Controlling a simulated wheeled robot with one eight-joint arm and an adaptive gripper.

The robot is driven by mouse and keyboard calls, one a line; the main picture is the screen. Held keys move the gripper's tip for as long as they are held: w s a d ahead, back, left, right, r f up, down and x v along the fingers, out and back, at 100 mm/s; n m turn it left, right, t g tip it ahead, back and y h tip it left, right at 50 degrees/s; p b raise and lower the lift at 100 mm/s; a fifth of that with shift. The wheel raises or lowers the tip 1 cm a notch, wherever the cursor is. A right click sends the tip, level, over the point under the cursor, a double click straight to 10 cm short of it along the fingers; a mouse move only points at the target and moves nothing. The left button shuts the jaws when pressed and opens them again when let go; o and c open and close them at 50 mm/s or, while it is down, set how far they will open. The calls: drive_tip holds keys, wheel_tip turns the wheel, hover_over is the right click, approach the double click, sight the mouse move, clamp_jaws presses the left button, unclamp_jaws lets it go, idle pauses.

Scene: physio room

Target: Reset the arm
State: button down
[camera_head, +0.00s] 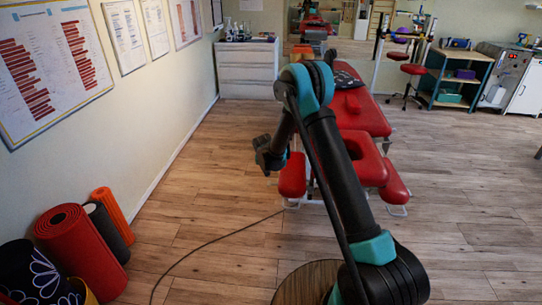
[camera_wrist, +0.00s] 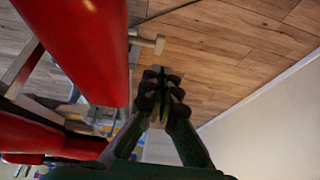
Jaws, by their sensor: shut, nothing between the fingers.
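My gripper (camera_head: 268,158) is in the middle of the head view, at the end of my raised, folded arm. It is left of the red treatment table and above the floor. In the wrist view my gripper (camera_wrist: 160,88) shows its fingers brought together with nothing between them. The red treatment table (camera_head: 368,115) stands behind my arm, which hides part of it. Its red padding (camera_wrist: 85,40) fills the upper left of the wrist view, close to the fingers; I cannot tell whether they touch.
Rolled mats, including a red one (camera_head: 80,250), stand by the left wall. A white drawer cabinet (camera_head: 247,72) is at the back. A red stool (camera_head: 412,70) and a shelf unit (camera_head: 455,80) stand at the back right. A dark cable (camera_head: 215,240) lies on the floor. The right floor is clear.

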drive_tip(key=s+d+r, duration=1.6)
drive_tip(key=d+r, duration=0.2)
drive_tip(key=d, duration=0.1)
drive_tip(key=s+d, duration=0.4)
drive_tip(key=s, duration=0.9)
drive_tip(key=s+d+g, duration=0.1)
drive_tip(key=s+d, duration=0.4)
drive_tip(key=s, duration=0.7)
drive_tip(key=shift+s+d+r, duration=0.2)
drive_tip(key=shift+s, duration=0.15)
